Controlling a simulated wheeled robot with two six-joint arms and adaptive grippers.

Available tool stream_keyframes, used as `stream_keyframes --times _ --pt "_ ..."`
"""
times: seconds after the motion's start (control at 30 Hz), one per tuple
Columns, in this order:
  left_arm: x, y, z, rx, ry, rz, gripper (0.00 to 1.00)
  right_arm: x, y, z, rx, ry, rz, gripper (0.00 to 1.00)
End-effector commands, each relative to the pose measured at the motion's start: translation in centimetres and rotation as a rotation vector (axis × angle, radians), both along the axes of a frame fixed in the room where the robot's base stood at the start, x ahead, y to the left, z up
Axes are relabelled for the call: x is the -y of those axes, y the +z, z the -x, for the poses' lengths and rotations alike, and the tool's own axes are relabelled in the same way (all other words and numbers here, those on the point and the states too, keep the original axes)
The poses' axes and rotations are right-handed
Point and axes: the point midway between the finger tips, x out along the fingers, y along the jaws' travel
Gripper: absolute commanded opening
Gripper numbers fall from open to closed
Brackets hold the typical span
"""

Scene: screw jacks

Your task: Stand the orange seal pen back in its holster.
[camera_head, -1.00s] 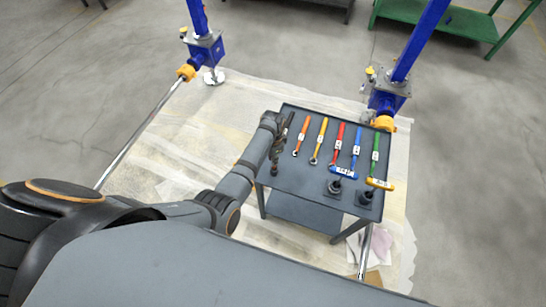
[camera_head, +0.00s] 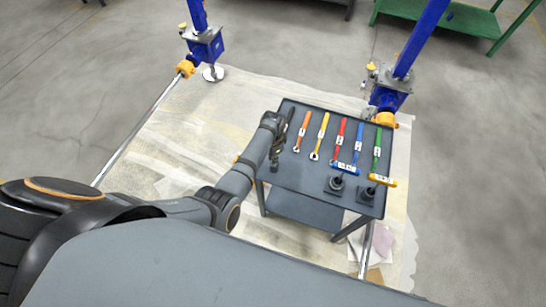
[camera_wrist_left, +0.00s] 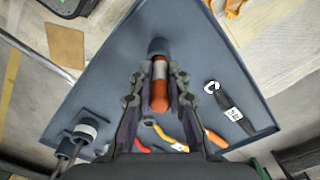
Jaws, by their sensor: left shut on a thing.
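The orange seal pen (camera_wrist_left: 160,88), with a pale band, is between the fingers of my left gripper (camera_wrist_left: 160,97) in the left wrist view. The gripper is shut on it. A dark round piece (camera_wrist_left: 157,47) sits at the pen's far end; I cannot tell whether it is the holster or part of the pen. In the head view my left gripper (camera_head: 275,158) is over the left end of the grey cart (camera_head: 300,178). The pen cannot be made out there. My right gripper is not in view.
Several coloured wrenches lie in a row on the cart, including a black one (camera_wrist_left: 238,110) and a yellow one (camera_head: 319,137). Two dark stands hold upright tools with blue (camera_head: 344,168) and orange (camera_head: 382,180) crossbars at the front right. Blue jack posts (camera_head: 388,98) stand behind.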

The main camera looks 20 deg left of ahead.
Motion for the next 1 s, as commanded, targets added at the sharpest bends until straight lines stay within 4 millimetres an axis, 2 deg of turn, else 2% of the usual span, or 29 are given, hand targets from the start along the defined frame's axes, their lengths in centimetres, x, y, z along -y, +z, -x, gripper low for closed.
stream_keyframes --times 0.03,0.07,0.1,0.27,0.53,0.63,0.77,1.0 --pt "0.0 0.0 0.0 0.0 0.0 0.0 0.0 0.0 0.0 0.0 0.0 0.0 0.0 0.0" --pt "0.0 0.0 0.0 0.0 0.0 0.0 0.17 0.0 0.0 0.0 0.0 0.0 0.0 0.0" --pt "0.0 0.0 0.0 0.0 0.0 0.0 0.23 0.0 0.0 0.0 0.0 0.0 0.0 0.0" --pt "0.0 0.0 0.0 0.001 0.0 -0.001 0.42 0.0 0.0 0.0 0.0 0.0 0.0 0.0" --pt "0.0 0.1 0.0 0.0 0.0 0.0 0.42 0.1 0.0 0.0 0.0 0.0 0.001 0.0" --pt "0.0 0.8 -0.1 0.004 0.0 0.0 0.42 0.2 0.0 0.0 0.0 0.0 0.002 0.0" --pt "0.0 3.4 -0.1 0.005 0.001 0.001 0.42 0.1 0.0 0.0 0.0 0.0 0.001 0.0" --pt "0.0 9.1 -0.1 0.004 0.0 0.001 0.42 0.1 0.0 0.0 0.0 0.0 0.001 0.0"
